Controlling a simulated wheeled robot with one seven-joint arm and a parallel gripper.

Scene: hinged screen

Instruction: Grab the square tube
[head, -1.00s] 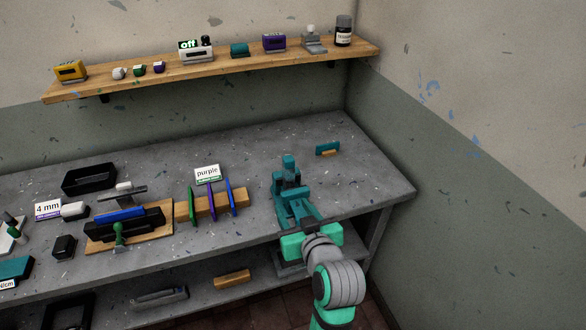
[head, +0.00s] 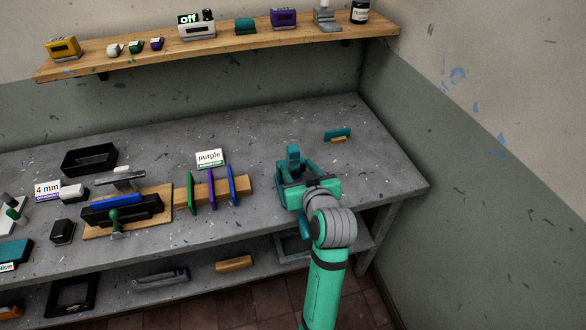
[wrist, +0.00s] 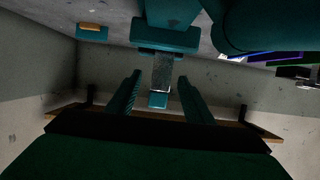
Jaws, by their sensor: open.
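A teal bench device (head: 294,157), vise-like in shape, stands near the right end of the workbench. In the wrist view a teal block of it (wrist: 165,37) shows, with a short grey square-sided piece (wrist: 163,72) running from it to a teal end; this looks like the square tube, though I cannot be sure. My gripper (wrist: 159,77) is open, with one finger on each side of this grey piece and a visible gap to both. In the head view my gripper (head: 311,187) covers the lower part of the device, and the tube cannot be made out there.
A wall shelf (head: 110,67) runs behind. The bench's right corner (head: 405,182) is clear.

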